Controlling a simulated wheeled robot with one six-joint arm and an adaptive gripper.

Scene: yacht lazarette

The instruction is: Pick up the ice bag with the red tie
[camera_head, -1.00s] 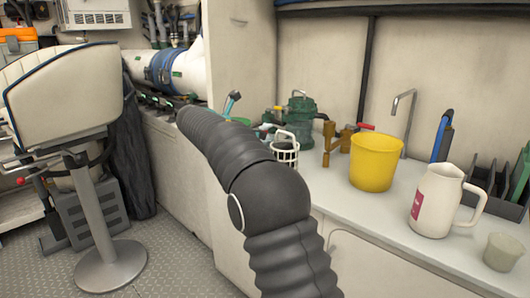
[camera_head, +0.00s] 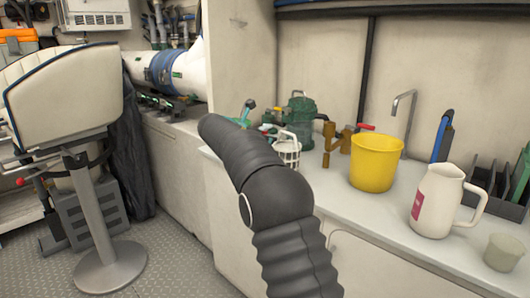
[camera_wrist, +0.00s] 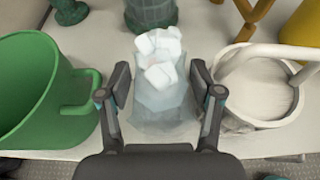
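A clear bag of ice (camera_wrist: 160,95) with whitish cubes at its top stands on the pale counter in the wrist view. No red tie can be made out on it. My gripper (camera_wrist: 159,72) is open, with one finger on each side of the bag. Whether the fingers touch it cannot be told. In the head view my arm hides the bag and the gripper.
A green mug (camera_wrist: 32,85) stands close left of the gripper, and a white pail (camera_wrist: 255,90) with a handle close right. A green pump (camera_head: 300,112) stands behind. A yellow bucket (camera_head: 373,165) and white jug (camera_head: 436,203) are farther right on the counter.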

